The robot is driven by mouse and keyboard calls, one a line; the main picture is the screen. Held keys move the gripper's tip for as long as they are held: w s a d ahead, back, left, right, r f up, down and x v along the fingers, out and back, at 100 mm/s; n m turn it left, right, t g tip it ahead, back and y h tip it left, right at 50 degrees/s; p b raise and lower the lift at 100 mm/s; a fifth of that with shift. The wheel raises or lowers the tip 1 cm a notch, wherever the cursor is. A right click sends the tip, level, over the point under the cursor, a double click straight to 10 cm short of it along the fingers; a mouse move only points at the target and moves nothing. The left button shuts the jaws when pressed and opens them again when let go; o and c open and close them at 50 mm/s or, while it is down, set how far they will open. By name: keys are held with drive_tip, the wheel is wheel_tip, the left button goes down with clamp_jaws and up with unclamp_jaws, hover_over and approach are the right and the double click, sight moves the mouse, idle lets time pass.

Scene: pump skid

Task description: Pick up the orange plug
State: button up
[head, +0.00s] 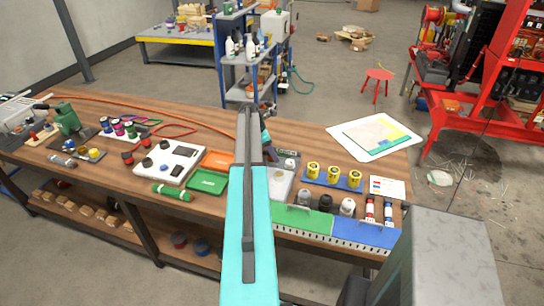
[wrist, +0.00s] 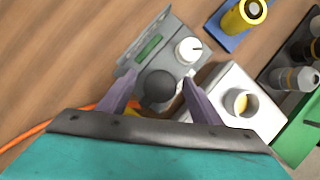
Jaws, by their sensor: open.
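My gripper (wrist: 157,94) is open in the wrist view, with one purple-grey finger on each side of a dark round part (wrist: 158,86). This part is on or in front of a grey device with a white knob (wrist: 187,49). A small yellow-orange piece (wrist: 132,108) shows beside the left finger, mostly hidden by my gripper; I cannot tell whether it is the orange plug. An orange cable (wrist: 40,128) runs toward it from the left. In the head view my arm hides the gripper's fingertips and most of the device.
In the head view, the wooden bench (head: 325,153) holds an orange tray (head: 217,160), a green tray (head: 208,181) and yellow cups on a blue base (head: 333,184). A white box with a round opening (wrist: 240,102) stands close right of the gripper in the wrist view.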

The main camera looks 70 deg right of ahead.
drive_tip(key=shift+s+f, duration=0.1)
drive_tip(key=shift+f, duration=0.2)
idle(0.4)
drive_tip(key=shift+d, duration=0.1)
drive_tip(key=c, duration=1.3)
drive_tip(key=shift+o, duration=0.2)
drive_tip(key=shift+r, duration=0.15)
drive_tip(key=shift+r+b, duration=1.8)
drive_tip(key=shift+r, duration=3.1)
